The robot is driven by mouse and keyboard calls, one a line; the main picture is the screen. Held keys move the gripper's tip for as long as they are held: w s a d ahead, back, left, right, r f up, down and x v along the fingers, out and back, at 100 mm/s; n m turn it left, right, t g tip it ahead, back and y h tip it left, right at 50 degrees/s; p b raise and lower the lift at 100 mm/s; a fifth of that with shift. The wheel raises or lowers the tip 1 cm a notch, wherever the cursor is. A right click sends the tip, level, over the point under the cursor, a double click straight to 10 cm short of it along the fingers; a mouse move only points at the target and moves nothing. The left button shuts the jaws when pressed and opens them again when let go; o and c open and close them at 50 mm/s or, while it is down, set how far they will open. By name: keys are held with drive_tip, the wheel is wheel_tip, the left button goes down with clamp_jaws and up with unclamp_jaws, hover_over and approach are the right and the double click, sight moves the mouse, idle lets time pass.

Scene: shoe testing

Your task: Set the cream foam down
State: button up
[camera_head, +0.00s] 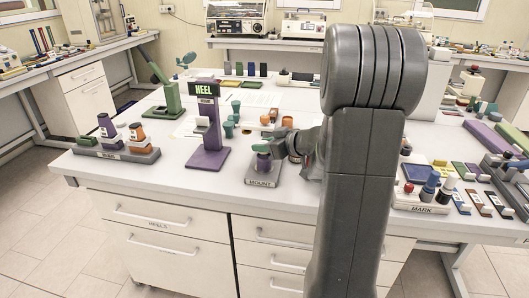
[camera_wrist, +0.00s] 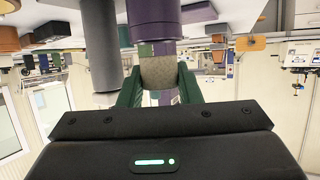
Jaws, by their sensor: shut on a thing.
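My gripper (camera_head: 268,147) is over the MOUNT stand (camera_head: 262,182), which holds a short purple piece (camera_head: 263,163). In the wrist view, which is upside down, my green fingers (camera_wrist: 159,88) are shut on the cream foam (camera_wrist: 158,72). The purple piece (camera_wrist: 153,18) shows in line with the foam, on its lower side in the room. A narrow green and purple band shows between them; I cannot tell whether foam and purple piece touch. The foam is hidden in the head view.
The purple HEEL stand (camera_head: 207,140) stands left of the MOUNT stand. A grey rack (camera_head: 118,153) with heel pieces is at the left edge. Small cups and orange parts lie behind my gripper. The MARK tray (camera_head: 418,208) is right of my arm.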

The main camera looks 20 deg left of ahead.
drive_tip(key=shift+f, duration=0.75)
drive_tip(key=shift+f, duration=0.3)
drive_tip(key=o, duration=0.9)
drive_tip(key=shift+o, duration=0.2)
drive_tip(key=shift+f+b, duration=0.1)
drive_tip(key=shift+b, duration=0.3)
